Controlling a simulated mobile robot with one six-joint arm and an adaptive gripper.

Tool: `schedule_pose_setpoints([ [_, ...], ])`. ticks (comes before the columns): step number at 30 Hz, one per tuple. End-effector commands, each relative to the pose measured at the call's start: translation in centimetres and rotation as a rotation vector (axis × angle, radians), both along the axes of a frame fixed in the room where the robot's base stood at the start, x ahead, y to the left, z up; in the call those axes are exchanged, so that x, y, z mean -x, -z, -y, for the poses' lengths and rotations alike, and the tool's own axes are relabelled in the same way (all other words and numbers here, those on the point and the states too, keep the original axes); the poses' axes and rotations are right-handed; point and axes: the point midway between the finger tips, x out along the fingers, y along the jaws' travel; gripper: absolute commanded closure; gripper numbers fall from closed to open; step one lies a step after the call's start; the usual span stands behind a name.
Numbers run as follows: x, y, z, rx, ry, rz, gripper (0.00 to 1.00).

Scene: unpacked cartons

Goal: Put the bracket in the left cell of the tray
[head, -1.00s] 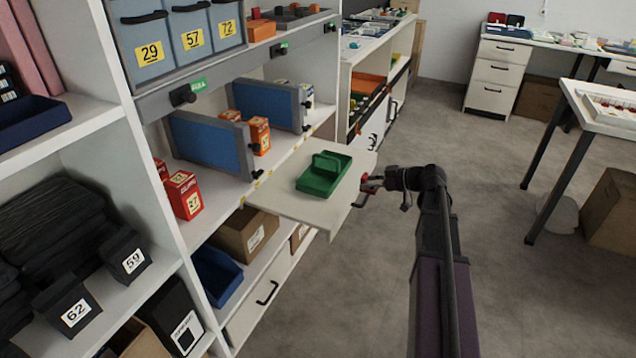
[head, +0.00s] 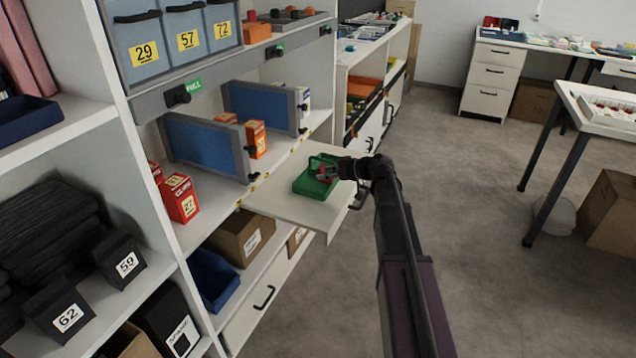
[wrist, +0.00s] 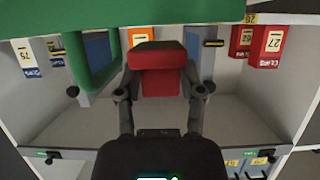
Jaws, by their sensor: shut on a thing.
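The green tray (head: 308,190) lies on a white pull-out board (head: 280,208). Its raised arched divider is partly hidden behind my gripper in the head view. My gripper (head: 327,172) is over the tray, its fingers shut on a small red block-like piece, which I take to be the bracket (wrist: 158,75). In the wrist view the red bracket sits between both fingertips. The green tray (wrist: 200,12) spans the top edge there, with the divider (wrist: 88,50) to the left of the bracket. I cannot tell whether the bracket touches the tray floor.
Blue panels (head: 205,147) stand on the shelf behind the board, with orange and red boxes (head: 180,198) beside them. A brown carton (head: 240,238) and a blue bin (head: 213,275) are below.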

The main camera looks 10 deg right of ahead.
Motion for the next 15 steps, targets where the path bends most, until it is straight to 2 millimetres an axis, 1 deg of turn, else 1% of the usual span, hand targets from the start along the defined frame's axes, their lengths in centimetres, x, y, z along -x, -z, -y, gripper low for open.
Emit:
schedule_pose_setpoints([
  [8,0.0,0.0,0.0,0.000,0.000,0.000,0.81],
  [14,-0.9,0.2,-0.9,0.000,-0.002,-0.001,0.81],
  [15,-1.0,0.5,-1.0,0.000,-0.001,0.000,0.81],
])
